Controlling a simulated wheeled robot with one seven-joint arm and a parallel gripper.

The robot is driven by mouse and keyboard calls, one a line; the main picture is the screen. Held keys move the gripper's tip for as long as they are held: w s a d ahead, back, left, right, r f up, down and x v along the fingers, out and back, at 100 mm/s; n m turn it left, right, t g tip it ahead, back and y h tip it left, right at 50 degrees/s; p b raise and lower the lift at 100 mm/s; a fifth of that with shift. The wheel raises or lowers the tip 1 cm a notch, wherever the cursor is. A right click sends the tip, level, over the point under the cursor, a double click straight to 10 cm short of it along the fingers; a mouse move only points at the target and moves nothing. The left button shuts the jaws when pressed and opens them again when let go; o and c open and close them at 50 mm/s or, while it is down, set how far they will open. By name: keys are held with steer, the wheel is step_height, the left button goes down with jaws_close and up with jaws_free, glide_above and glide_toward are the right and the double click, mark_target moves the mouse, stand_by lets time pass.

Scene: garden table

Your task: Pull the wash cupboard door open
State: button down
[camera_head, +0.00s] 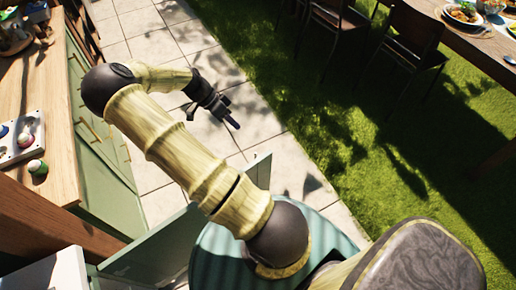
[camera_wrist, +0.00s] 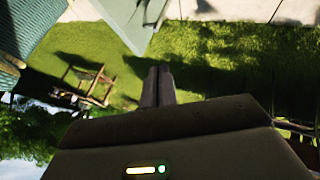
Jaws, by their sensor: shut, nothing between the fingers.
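A pale green door panel (camera_head: 160,248) stands swung outward at the lower left, at an angle to the green cupboard front (camera_head: 112,205). My arm hides part of the panel; a pale green edge (camera_head: 262,168) shows beyond the arm. I cannot tell for sure that this is the wash cupboard's door. My gripper (camera_head: 232,120) is over the paving, beyond the panel and apart from it. Its fingers (camera_wrist: 157,86) are together with nothing between them. A pale panel (camera_wrist: 130,18) shows at the top of the wrist view.
A wooden counter (camera_head: 50,130) at the left holds a tray (camera_head: 22,138) with small round items. Below it are green drawers with brass handles. Paving (camera_head: 155,45) runs between the counter and the grass (camera_head: 400,150). Chairs (camera_head: 410,40) and a laid table (camera_head: 480,45) stand upper right.

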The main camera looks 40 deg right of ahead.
stand_by(0.3)
steer(key=s+d+f, duration=0.1)
steer(key=s+f, duration=0.1)
steer(key=s+d+f+p, duration=0.1)
steer(key=s+f, duration=0.2)
steer(key=s+d+f, duration=0.1)
steer(key=s+f, duration=0.1)
steer(key=s, duration=0.1)
steer(key=shift+s+d+f, duration=0.1)
steer(key=shift+s+f, duration=0.05)
steer(key=shift+f, duration=0.25)
steer(key=shift+s+f, duration=0.1)
steer(key=shift+s, duration=0.25)
